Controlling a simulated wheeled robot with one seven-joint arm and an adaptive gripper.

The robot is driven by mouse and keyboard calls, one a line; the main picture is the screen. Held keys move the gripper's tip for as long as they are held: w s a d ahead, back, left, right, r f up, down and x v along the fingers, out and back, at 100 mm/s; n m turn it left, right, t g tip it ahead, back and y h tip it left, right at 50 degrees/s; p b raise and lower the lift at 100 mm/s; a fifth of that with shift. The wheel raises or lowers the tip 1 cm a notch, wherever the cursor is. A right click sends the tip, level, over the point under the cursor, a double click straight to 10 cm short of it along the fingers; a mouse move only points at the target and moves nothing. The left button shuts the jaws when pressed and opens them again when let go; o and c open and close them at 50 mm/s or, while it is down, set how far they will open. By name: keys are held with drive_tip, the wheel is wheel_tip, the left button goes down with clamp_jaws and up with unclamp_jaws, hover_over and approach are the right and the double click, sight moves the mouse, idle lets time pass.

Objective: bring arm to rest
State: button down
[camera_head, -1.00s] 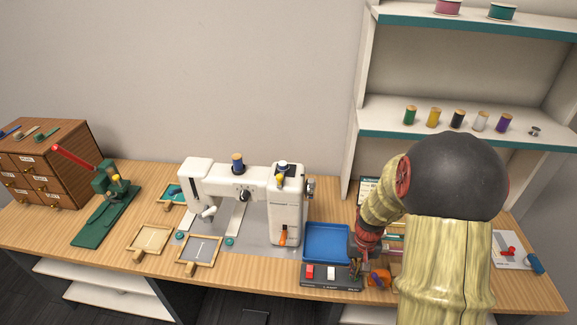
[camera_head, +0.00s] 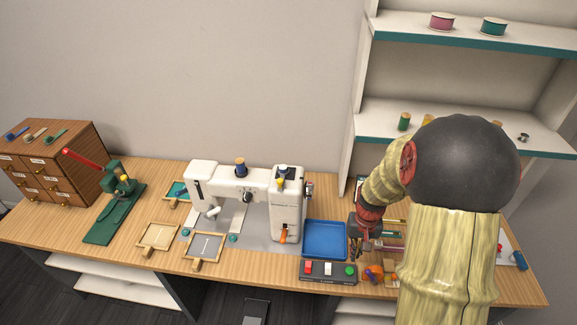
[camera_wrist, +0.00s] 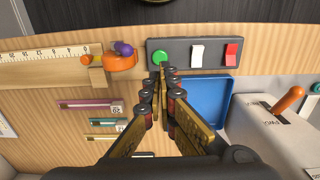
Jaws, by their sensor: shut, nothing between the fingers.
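My arm stands at the right of the head view and hides part of the bench and the shelf. My gripper (camera_wrist: 164,72) points down over the bench in the wrist view. Its fingers are shut with nothing between them. The fingertips appear just in front of the green button on the dark switch box (camera_wrist: 180,53), which also has a white and a red switch. I cannot tell the exact height above the bench. In the head view my gripper (camera_head: 359,252) is small and partly hidden, right of the blue tray (camera_head: 325,240).
The white sewing machine (camera_head: 285,205) stands left of the tray. An orange item with a purple part (camera_wrist: 121,60) and a wooden ruler (camera_wrist: 40,67) lie near the switch box. Shelves (camera_head: 455,50) with spools rise behind my arm. A green press (camera_head: 113,212) and drawer cabinet (camera_head: 55,165) stand left.

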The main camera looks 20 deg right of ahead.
drive_tip(key=shift+s, duration=0.1)
drive_tip(key=s+a+r+n+t, duration=0.2)
drive_tip(key=s+a+r+n, duration=0.1)
drive_tip(key=a+r, duration=0.8)
drive_tip(key=s+a+r+n+t, duration=0.3)
drive_tip(key=a+r, duration=0.8)
drive_tip(key=r, duration=0.6)
drive_tip(key=shift+s+a+r+t, duration=0.15)
drive_tip(key=shift+s+a+t, duration=0.2)
drive_tip(key=shift+s, duration=0.3)
